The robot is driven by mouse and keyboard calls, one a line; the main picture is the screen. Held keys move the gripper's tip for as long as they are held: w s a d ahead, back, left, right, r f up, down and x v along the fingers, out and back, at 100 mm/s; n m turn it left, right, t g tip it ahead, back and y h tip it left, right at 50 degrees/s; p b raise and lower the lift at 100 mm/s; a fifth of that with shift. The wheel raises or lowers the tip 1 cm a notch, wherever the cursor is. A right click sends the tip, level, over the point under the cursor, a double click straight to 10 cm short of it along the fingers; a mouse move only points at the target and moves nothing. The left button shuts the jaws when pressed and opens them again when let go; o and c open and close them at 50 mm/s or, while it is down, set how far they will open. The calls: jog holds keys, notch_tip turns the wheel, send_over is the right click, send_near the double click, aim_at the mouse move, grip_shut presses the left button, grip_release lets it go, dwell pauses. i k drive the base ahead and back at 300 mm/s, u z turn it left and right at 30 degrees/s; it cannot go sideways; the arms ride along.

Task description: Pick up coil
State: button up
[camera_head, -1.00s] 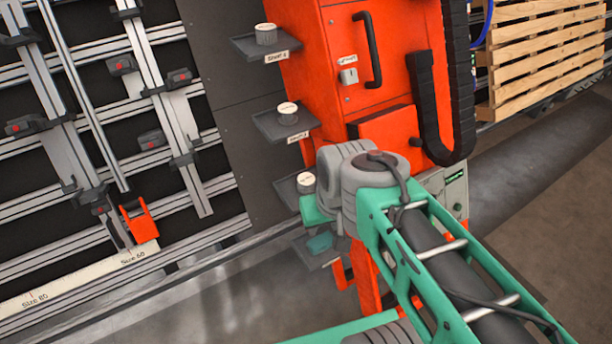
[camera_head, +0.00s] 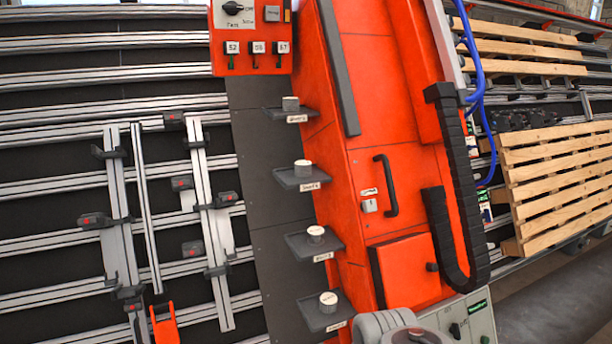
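Several small coils, short pale grey-white cylinders, stand on small dark shelves stacked one above another left of the orange cabinet. The top coil (camera_head: 290,103) is on the top shelf (camera_head: 272,113). Below it are the second coil (camera_head: 303,167), the third coil (camera_head: 316,233) and the lowest coil (camera_head: 328,299). Each shelf has a small label on its front edge, too small to read surely. My gripper is not in view. Only a grey joint of my arm shows at the bottom edge, right of the lowest shelf (camera_head: 312,318).
The orange cabinet (camera_head: 385,130) has a black handle (camera_head: 386,185) and a black cable chain (camera_head: 462,200) on its right. A rail rack with clamps (camera_head: 105,220) fills the left. A wooden pallet (camera_head: 560,175) is at right. An orange switch box (camera_head: 250,45) is above the shelves.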

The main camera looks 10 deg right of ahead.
aim_at(328, 301)
jog(key=u, duration=0.45)
jog(key=k, duration=0.7)
jog(key=u, duration=0.9)
jog(key=i, duration=1)
jog(key=z, duration=0.5)
jog(key=i, duration=0.75)
jog(key=z, duration=0.85)
